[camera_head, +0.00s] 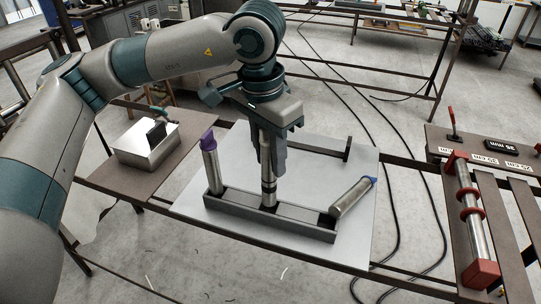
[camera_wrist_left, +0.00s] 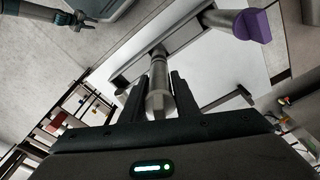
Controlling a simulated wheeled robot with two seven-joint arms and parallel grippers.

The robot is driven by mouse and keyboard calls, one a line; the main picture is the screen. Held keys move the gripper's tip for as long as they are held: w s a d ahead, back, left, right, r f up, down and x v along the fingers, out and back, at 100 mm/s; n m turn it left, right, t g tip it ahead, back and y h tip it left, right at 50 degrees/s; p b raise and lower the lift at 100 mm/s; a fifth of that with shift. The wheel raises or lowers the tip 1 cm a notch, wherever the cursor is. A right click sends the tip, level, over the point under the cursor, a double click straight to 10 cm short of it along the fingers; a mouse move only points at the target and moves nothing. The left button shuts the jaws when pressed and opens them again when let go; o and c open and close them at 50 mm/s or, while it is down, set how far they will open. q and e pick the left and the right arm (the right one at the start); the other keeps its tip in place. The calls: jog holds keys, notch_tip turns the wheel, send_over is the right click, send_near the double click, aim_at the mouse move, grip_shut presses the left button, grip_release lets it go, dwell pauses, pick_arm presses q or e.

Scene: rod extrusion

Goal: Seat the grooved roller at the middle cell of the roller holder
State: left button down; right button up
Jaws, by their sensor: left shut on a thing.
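The grooved roller (camera_head: 269,188) is a metal cylinder with dark bands, held upright by my left gripper (camera_head: 267,165), which is shut on its upper part. The gripper hides the roller's top. The roller's lower end is at the middle cell of the long grey roller holder (camera_head: 232,212); the front wall hides whether it touches the floor. In the left wrist view, the grooved roller (camera_wrist_left: 159,85) is between the fingers, with the holder (camera_wrist_left: 182,37) beyond it. My right gripper (camera_wrist_left: 76,20) shows small at the top left there; its jaw state is unclear.
A purple-capped roller (camera_head: 211,165) stands in the holder's left end. A blue-capped roller (camera_head: 352,198) leans outward at the right end. The holder rests on a pale board (camera_head: 345,238). A metal box (camera_head: 147,150) stands left, and a red-ended roller frame (camera_head: 480,275) stands right.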

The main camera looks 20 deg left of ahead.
dwell(0.3)
pick_arm(q)
jog(key=shift+b, duration=0.35)
jog(key=shift+s+a, duration=0.15)
jog(key=shift+s, duration=0.05)
jog(key=shift+f+b, duration=0.15)
jog(key=shift+b, duration=0.4)
